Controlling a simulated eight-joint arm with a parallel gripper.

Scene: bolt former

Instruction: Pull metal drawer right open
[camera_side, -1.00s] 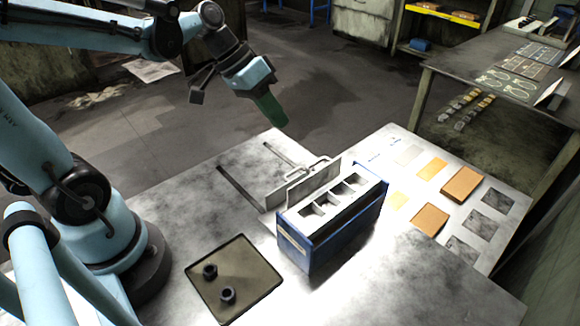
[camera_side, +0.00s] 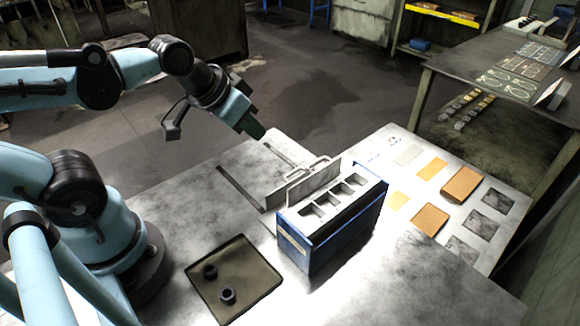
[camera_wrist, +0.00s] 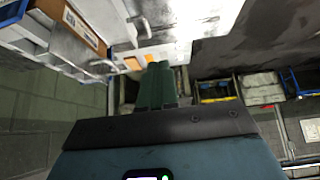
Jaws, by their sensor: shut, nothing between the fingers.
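An upright grey metal front plate with a bar handle (camera_side: 313,183) stands on the metal table, close beside a blue box with open compartments (camera_side: 347,232). I take this plate for the drawer, but cannot tell which drawer is the right one. Two dark straight slots (camera_side: 240,187) run in the table beyond the plate. My gripper (camera_side: 257,132) is shut and empty, with green fingers pointing down. It is above the table's far edge, up and left of the handle and apart from it. In the wrist view the green fingers (camera_wrist: 160,75) are together; a metal handle (camera_wrist: 140,27) shows above them.
A dark tray (camera_side: 235,262) with two dark nuts lies at the table's front. Orange and yellow blocks (camera_side: 461,184) and grey square patches lie on the pale board at right. A bench (camera_side: 500,70) stands behind.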

